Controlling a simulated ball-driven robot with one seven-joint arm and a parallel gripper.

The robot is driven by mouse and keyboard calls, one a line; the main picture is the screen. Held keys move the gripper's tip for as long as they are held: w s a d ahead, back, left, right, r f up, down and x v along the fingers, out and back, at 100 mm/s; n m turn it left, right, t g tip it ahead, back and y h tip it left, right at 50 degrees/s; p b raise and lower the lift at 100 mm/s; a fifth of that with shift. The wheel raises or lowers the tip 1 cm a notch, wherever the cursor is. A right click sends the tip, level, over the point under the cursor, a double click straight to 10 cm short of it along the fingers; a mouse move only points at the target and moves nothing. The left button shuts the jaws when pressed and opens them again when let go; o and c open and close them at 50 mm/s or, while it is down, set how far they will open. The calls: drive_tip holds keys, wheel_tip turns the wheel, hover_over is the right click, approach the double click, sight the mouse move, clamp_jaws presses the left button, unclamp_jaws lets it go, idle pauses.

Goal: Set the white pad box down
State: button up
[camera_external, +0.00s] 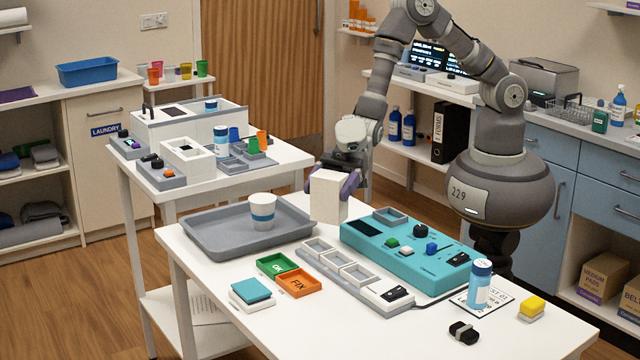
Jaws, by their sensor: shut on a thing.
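The white pad box (328,199) is upright between the purple fingers of my gripper (334,180), which is shut on it and points down. The box is at the back of the front white table (215,303), between the grey tray (205,252) and the teal device (425,262). I cannot tell whether its base touches the table or hangs a little above it.
A white cup with a blue band (262,212) stands in the tray. A row of small grey compartments (345,263), green and orange bins (289,276) and a blue-capped bottle (480,288) are in front.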

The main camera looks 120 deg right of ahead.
drive_tip(key=a+f+n+g+y, duration=0.3)
drive_tip(key=a+n+g, duration=0.1)
drive_tip(key=a, duration=0.3)
drive_tip(key=a+f+n+g+y, duration=0.2)
drive_tip(key=a+n+g+y, duration=0.15)
drive_tip(key=a, duration=0.35)
drive_tip(key=shift+t, duration=0.25)
drive_tip(key=w+a+f+b, duration=0.1)
drive_tip(key=w+b, duration=0.2)
drive_tip(key=w, duration=0.2)
drive_tip(key=w+a+f+b, duration=0.1)
drive_tip(key=w+f+b, duration=0.1)
drive_tip(key=w, duration=0.3)
drive_tip(key=w+a+f+b, duration=0.2)
drive_tip(key=w+b, duration=0.2)
drive_tip(key=w, duration=0.1)
drive_tip(key=shift+w+f+b, duration=0.1)
drive_tip(key=shift+b, duration=0.25)
drive_tip(key=shift+n, duration=0.25)
drive_tip(key=o, duration=1.1)
